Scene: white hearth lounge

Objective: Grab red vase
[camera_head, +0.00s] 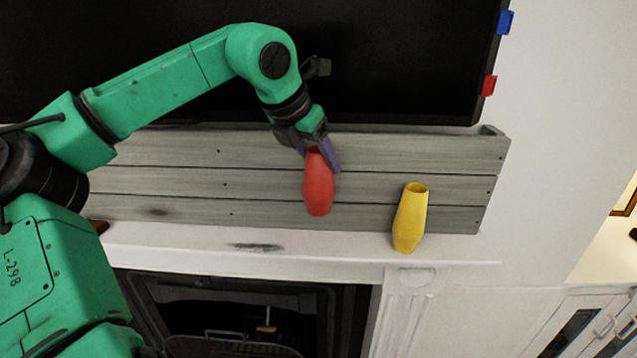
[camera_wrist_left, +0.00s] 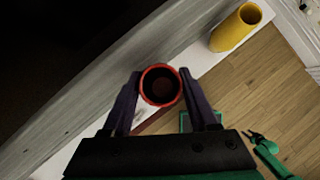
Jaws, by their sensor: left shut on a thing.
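The red vase (camera_head: 319,190) hangs upright below my left gripper (camera_head: 321,152) in the head view. Its base appears to be above the white mantel, in front of the grey wooden boards. In the left wrist view I look down into the open round mouth of the red vase (camera_wrist_left: 160,86). The two purple fingers of my left gripper (camera_wrist_left: 163,92) press on its rim from both sides. My left gripper is shut on the vase. My right gripper does not show in the head view.
A yellow vase (camera_head: 410,218) stands on the white mantel (camera_head: 190,247) to the right; it also shows in the left wrist view (camera_wrist_left: 235,27). A large dark screen (camera_head: 400,60) hangs above the grey boards (camera_head: 250,185). A dark fireplace (camera_head: 240,310) is below.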

